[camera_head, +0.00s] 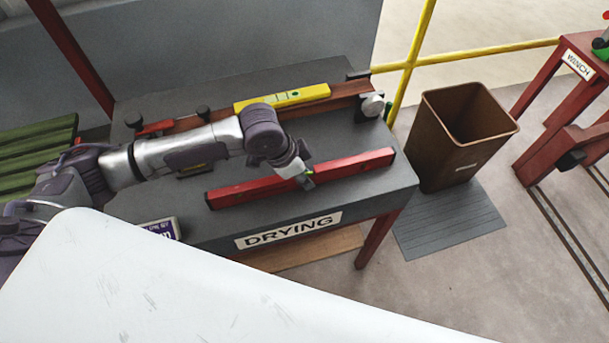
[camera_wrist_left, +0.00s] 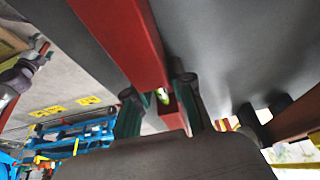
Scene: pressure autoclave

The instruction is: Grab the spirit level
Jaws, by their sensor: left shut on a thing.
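A long red spirit level (camera_head: 345,167) with dark end caps is at the front of the grey DRYING table (camera_head: 385,190). My left gripper (camera_head: 305,179) is at its middle, shut on it; in the head view the arm partly covers the fingers. In the left wrist view the red level (camera_wrist_left: 123,35) runs between the two fingertips (camera_wrist_left: 160,88), and a bright green vial shows there. I cannot tell whether the level touches the tabletop. A yellow level with green vials (camera_head: 284,98) rests on a reddish-brown beam behind. My right gripper is not in view.
The reddish-brown beam (camera_head: 345,102) with dark knobs lies along the table's back. A brown bin (camera_head: 455,140) stands right of the table, with a yellow railing (camera_head: 411,62) behind. A white surface (camera_head: 170,290) fills the lower left.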

